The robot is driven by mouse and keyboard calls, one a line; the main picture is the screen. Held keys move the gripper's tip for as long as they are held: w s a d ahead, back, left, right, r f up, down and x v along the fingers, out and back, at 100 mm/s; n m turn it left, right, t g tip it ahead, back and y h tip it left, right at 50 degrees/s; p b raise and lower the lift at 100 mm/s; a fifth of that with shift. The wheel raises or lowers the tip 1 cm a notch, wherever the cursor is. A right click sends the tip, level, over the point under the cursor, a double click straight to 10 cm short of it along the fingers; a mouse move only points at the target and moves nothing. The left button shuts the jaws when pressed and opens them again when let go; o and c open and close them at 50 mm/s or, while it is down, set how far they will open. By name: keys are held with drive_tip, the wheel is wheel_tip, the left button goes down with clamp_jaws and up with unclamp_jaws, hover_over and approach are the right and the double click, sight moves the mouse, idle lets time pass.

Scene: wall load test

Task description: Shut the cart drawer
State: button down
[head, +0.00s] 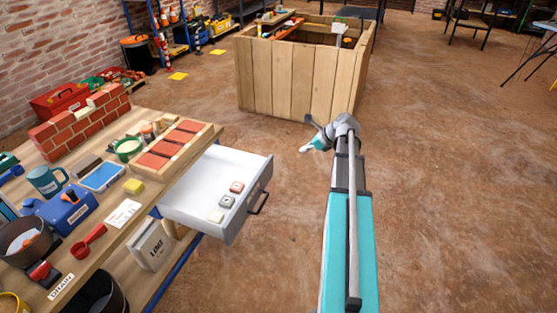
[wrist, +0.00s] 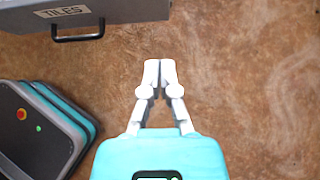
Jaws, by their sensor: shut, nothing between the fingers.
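The cart drawer (head: 218,189) is pulled out from the right side of the wooden-topped cart (head: 134,215). It is pale inside, with a grey front and a dark handle (head: 258,203), and holds a few small tiles (head: 227,201). In the wrist view the drawer front (wrist: 130,12) carries a "TILES" label, and its handle (wrist: 78,30) shows at the upper left. My gripper (wrist: 160,66) is shut and empty, over the floor, apart from the drawer and to the right of the handle. In the head view my gripper (head: 309,148) is partly hidden by my arm.
The cart top holds a small brick wall (head: 80,122), a mug (head: 45,181), a blue box (head: 68,208) and several tools. A large wooden crate (head: 300,80) stands behind. The floor right of the drawer is clear.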

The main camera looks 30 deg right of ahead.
sight(272, 159)
idle(0.4)
drive_tip(key=b+x, duration=0.2)
drive_tip(key=x, duration=0.2)
drive_tip(key=r+b+x, duration=0.1)
drive_tip(key=b+x, duration=0.1)
drive_tip(key=x, duration=0.2)
drive_tip(key=w+b+x, duration=0.1)
drive_tip(key=b+x, duration=0.2)
drive_tip(key=x, duration=0.1)
drive_tip(key=shift+w+a+r, duration=0.1)
drive_tip(key=shift+a+r, duration=0.1)
drive_tip(key=shift+a, duration=0.15)
drive_tip(key=shift+w+a, duration=0.4)
drive_tip(key=shift+w, duration=0.05)
drive_tip(key=shift+d, duration=0.2)
drive_tip(key=shift+a, duration=0.15)
drive_tip(key=shift+w, duration=0.1)
